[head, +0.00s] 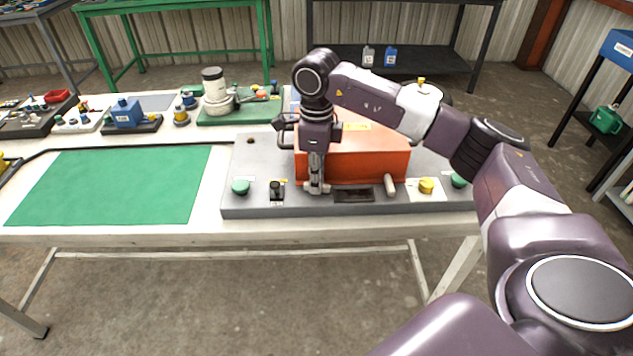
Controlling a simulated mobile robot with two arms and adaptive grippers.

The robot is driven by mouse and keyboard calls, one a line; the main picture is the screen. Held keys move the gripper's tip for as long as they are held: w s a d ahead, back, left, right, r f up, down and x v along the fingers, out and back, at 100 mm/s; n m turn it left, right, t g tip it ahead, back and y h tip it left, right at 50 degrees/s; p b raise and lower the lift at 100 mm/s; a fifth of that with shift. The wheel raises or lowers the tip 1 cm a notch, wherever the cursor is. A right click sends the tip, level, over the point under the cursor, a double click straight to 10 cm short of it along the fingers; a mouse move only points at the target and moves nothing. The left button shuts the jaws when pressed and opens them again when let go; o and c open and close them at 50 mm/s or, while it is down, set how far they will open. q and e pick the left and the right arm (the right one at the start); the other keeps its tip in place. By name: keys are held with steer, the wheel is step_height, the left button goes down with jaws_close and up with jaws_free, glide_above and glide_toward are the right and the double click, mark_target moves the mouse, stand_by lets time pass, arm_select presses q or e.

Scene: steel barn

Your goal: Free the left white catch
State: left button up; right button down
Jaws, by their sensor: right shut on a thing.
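An orange-red box (372,160) sits on a grey base plate (240,207) on the workbench. My right gripper (316,184) points down at the left part of the box's front face. It is shut on the left white catch, which its fingers mostly hide; I cannot tell how far the catch is turned. The right white catch (390,185) is a pale lever on the same front face, slightly tilted, with nothing touching it. My left gripper is not in view.
Green knobs (240,187), a black switch (276,189) and a yellow button (427,186) stand on the plate around the box. A dark slot (353,195) lies in front. The green mat (115,186) at left is clear. Several parts stand behind it.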

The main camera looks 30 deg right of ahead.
steer(key=shift+n, duration=0.8)
steer(key=shift+r, duration=0.1)
steer(key=c, duration=2)
jaws_free()
